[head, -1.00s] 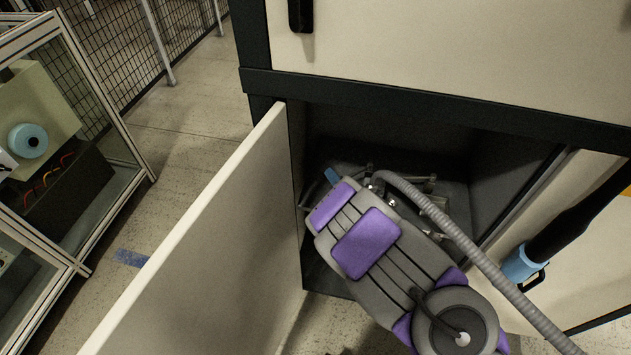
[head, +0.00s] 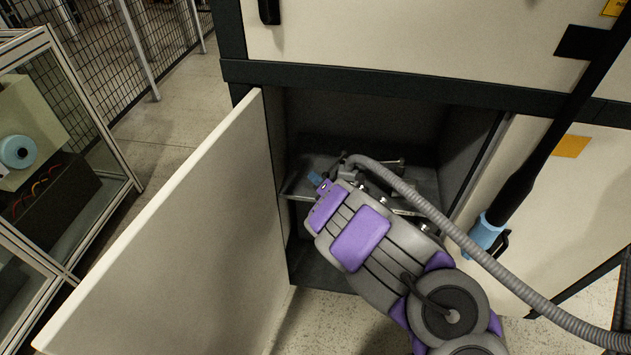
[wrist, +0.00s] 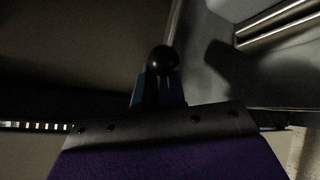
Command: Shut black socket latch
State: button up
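A round black knob (wrist: 162,58) shows at the tips of my gripper's blue fingers in the wrist view. The fingers of my gripper (wrist: 158,88) stand close together with a narrow gap, and I cannot tell whether they clamp the knob. In the head view my gripper (head: 314,178) is inside the open lower cabinet compartment, left of some metal rods and fittings (head: 372,185). My purple and grey arm hides much of these fittings. I cannot make out the knob or a socket latch there.
The open cabinet door (head: 180,230) stands to the left of my arm. A grey ribbed hose (head: 440,218) runs from the compartment across to the lower right. A black pipe (head: 540,150) with a light-blue end (head: 485,235) is at the right. A glass-sided case (head: 60,150) stands far left.

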jog(key=shift+o, duration=0.8)
jog(key=shift+w+d, duration=0.25)
jog(key=shift+d, duration=0.05)
jog(key=o, duration=0.3)
jog(key=shift+d+r, duration=0.15)
jog(key=shift+d, duration=0.1)
jog(key=shift+o, duration=1.1)
jog(key=shift+w+d, duration=0.2)
jog(key=shift+d, duration=0.4)
jog(key=shift+s+a+r, duration=0.1)
jog(key=shift+s+a, duration=0.1)
jog(key=shift+s, duration=0.3)
jog(key=p+v, duration=1.2)
jog(key=v, duration=0.4)
jog(key=shift+s+d, duration=0.2)
jog(key=shift+d, duration=0.3)
